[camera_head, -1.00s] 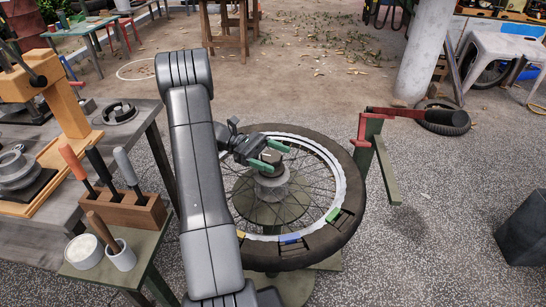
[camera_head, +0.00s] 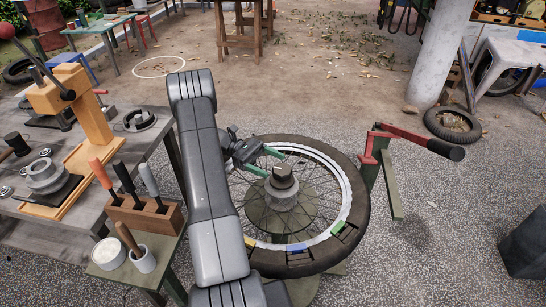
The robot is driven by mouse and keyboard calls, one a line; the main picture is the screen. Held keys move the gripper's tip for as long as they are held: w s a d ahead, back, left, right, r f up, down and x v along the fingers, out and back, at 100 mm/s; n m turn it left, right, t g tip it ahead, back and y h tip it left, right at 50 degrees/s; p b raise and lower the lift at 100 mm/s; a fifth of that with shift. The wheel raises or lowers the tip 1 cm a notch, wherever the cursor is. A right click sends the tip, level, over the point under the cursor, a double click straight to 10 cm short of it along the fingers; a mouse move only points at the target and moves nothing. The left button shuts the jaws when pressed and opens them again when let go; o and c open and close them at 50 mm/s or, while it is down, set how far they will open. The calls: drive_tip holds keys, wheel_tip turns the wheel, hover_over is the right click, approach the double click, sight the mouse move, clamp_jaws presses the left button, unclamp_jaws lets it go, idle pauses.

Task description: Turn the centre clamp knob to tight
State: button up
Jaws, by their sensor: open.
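The centre clamp knob (camera_head: 283,174) is a dark grey block on top of the round hub at the middle of the wheel (camera_head: 352,190). The wheel lies flat on a stand, with a black tyre, a pale rim and thin spokes. My gripper (camera_head: 267,161) has green fingers and is open and empty. It is just up and left of the knob, with the fingers spread and pointing right. The knob is not between the fingers as far as I can see. Whether a fingertip touches it, I cannot tell.
A bench (camera_head: 160,110) with a wooden press stands at the left. A wooden tool holder (camera_head: 150,215) and white cups are near my arm. A post with a red lever (camera_head: 405,138) stands right of the wheel.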

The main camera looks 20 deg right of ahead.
sight(277, 167)
drive_tip(key=p+v, duration=0.1)
drive_tip(key=p, duration=0.2)
drive_tip(key=shift+w+a+p, duration=0.25)
drive_tip(key=shift+p, duration=0.1)
drive_tip(key=shift+f+b, duration=0.2)
drive_tip(key=shift+b, duration=0.25)
drive_tip(key=shift+s+d+f+b, duration=0.1)
drive_tip(key=shift+s+d+b, duration=0.15)
drive_tip(key=shift+b, duration=0.6)
drive_tip(key=b+x, duration=0.3)
drive_tip(key=b, duration=0.4)
drive_tip(key=shift+s+d+b, duration=0.2)
drive_tip(key=shift+b, duration=0.15)
drive_tip(key=shift+s+d+b, duration=0.2)
drive_tip(key=shift+s+b, duration=0.15)
drive_tip(key=shift+b, duration=0.2)
drive_tip(key=shift+r+x, duration=0.25)
drive_tip(key=shift+x, duration=0.8)
drive_tip(key=shift+w, duration=0.1)
